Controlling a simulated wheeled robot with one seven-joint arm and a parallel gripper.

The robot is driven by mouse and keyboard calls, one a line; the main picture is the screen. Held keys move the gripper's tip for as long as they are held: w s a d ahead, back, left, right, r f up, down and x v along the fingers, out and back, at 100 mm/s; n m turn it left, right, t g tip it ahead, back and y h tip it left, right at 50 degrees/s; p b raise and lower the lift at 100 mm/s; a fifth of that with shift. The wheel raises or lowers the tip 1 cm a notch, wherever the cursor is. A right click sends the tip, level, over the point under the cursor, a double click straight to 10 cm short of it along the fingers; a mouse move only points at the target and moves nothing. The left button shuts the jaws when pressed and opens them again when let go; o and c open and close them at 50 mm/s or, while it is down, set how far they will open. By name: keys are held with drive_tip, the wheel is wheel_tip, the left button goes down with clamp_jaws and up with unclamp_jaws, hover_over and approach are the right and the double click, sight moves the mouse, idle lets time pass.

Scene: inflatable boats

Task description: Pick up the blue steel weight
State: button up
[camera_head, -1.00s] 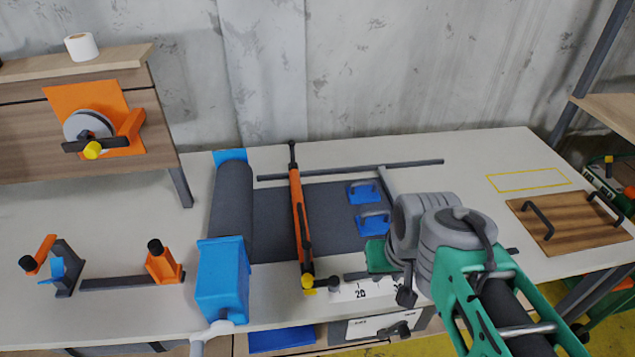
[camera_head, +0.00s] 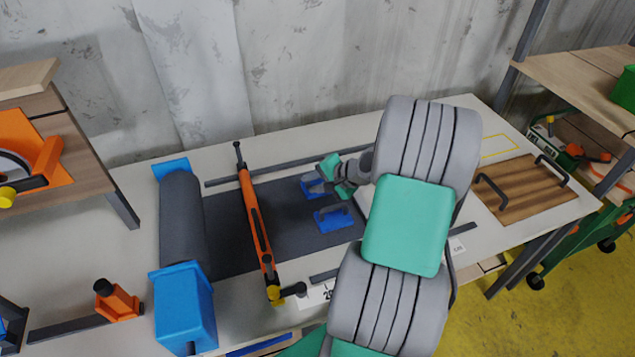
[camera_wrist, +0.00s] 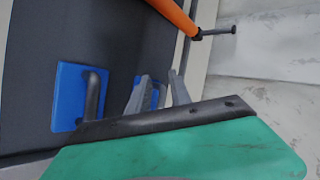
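Two blue steel weights with handles lie on the dark mat (camera_head: 285,235). The nearer weight (camera_head: 328,219) stands clear of my gripper; it also shows at the left of the wrist view (camera_wrist: 67,98). The farther weight (camera_head: 308,185) is partly hidden by my gripper (camera_head: 325,183). In the wrist view, my gripper (camera_wrist: 158,80) has its two grey fingers apart. The farther weight (camera_wrist: 153,97) shows between and behind them, its handle mostly hidden. I cannot tell whether the fingers touch it.
An orange and black bar tool (camera_head: 255,222) lies left of the weights. A dark roller with a blue end block (camera_head: 185,308) stands farther left. A wooden board with handles (camera_head: 520,190) lies at the right. The concrete wall (camera_head: 300,70) is behind the table.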

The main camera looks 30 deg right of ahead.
sight(319, 182)
drive_tip(key=d+m, duration=0.1)
drive_tip(key=d, duration=0.1)
drive_tip(key=s+d+f+m+t, duration=0.1)
drive_tip(key=d, duration=0.1)
drive_tip(key=d+m+t, duration=0.1)
drive_tip(key=d+m, duration=0.1)
drive_tip(key=shift+s+d+f+h, duration=0.15)
drive_tip(key=shift+d+h, duration=0.15)
drive_tip(key=shift+d, duration=0.05)
drive_tip(key=shift+w+d+f+m+t, duration=0.2)
drive_tip(key=shift+m+t, duration=0.1)
drive_tip(key=p+x, duration=0.2)
drive_tip(key=x, duration=0.5)
drive_tip(key=shift+w+r, duration=0.1)
drive_tip(key=shift+w, duration=0.05)
drive_tip(key=shift+c, duration=0.6)
clamp_jaws()
drive_tip(key=shift+r, duration=0.15)
